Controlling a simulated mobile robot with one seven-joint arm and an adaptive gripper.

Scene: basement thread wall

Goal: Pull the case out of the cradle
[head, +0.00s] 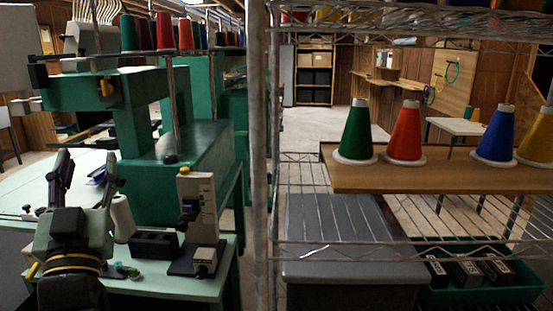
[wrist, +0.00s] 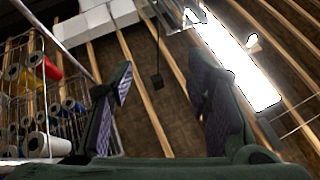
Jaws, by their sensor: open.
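My gripper (head: 86,168) is at the left in the head view, with its two fingers pointing up and spread apart, and nothing between them. The wrist view shows the open fingers (wrist: 160,95) against the ceiling. I cannot tell for sure which thing is the case or the cradle. On the pale green table, to the right of my gripper, stands an upright cream fixture (head: 203,192) on a black base, with a small dark part (head: 187,213) at its front. A black open box (head: 155,244) sits between my gripper and the fixture. My gripper touches neither.
Green machines (head: 185,150) with thread cones stand behind the table. A small teal-green item (head: 127,271) lies near its front. A wire rack post (head: 258,150) rises at the right, with cones on a wooden shelf (head: 440,177) beyond. A white spool (head: 121,218) is close by my arm.

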